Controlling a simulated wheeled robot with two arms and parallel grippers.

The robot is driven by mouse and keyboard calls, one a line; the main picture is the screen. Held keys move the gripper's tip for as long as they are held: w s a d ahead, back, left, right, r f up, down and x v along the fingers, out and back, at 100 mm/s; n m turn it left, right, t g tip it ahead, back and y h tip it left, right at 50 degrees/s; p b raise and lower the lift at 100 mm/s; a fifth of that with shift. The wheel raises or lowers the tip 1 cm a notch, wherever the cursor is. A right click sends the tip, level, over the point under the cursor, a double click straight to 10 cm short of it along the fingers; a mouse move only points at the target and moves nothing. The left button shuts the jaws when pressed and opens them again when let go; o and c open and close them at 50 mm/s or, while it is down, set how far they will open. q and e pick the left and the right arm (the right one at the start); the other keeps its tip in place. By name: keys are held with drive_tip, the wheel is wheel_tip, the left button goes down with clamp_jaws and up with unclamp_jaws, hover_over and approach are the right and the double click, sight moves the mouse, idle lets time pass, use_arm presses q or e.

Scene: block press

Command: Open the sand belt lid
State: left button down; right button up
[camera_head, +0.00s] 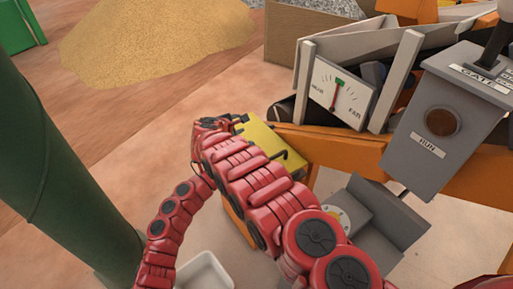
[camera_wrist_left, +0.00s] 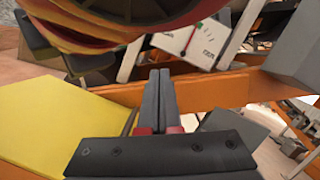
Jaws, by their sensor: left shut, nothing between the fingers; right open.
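A yellow panel (camera_head: 258,136), which looks like the sand belt lid, sits beside the orange frame and lies partly behind my red arm links in the head view. It also shows at the left of the left wrist view (camera_wrist_left: 55,115). A thin dark bar (camera_head: 283,155) stands at its right edge. My left gripper (camera_wrist_left: 160,75) is shut and empty, its dark fingers just right of the yellow panel in the wrist view, pointing toward the orange beam. I cannot tell whether they touch anything. In the head view its fingers are hidden. I cannot make out my right gripper.
A dial (camera_head: 342,92) and a grey control box (camera_head: 440,118) marked RUN stand at the right, by the orange beam (camera_head: 340,150). A grey box-like part (camera_head: 375,215) is below. A green column (camera_head: 55,180) stands at the left. Sand (camera_head: 150,45) lies behind.

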use_arm(q)
drive_tip(key=shift+w+d+f, duration=0.2)
drive_tip(key=shift+d+f, duration=0.05)
drive_tip(key=shift+d, duration=0.15)
use_arm(e)
drive_tip(key=shift+w+d+f, duration=0.15)
drive_tip(key=shift+d+f, duration=0.15)
drive_tip(key=shift+d, duration=0.3)
use_arm(q)
drive_tip(key=b+v, duration=0.1)
drive_tip(key=v, duration=1.6)
drive_tip(key=shift+a, duration=0.15)
use_arm(e)
drive_tip(key=shift+f, duration=0.55)
use_arm(q)
drive_tip(key=shift+s, duration=0.2)
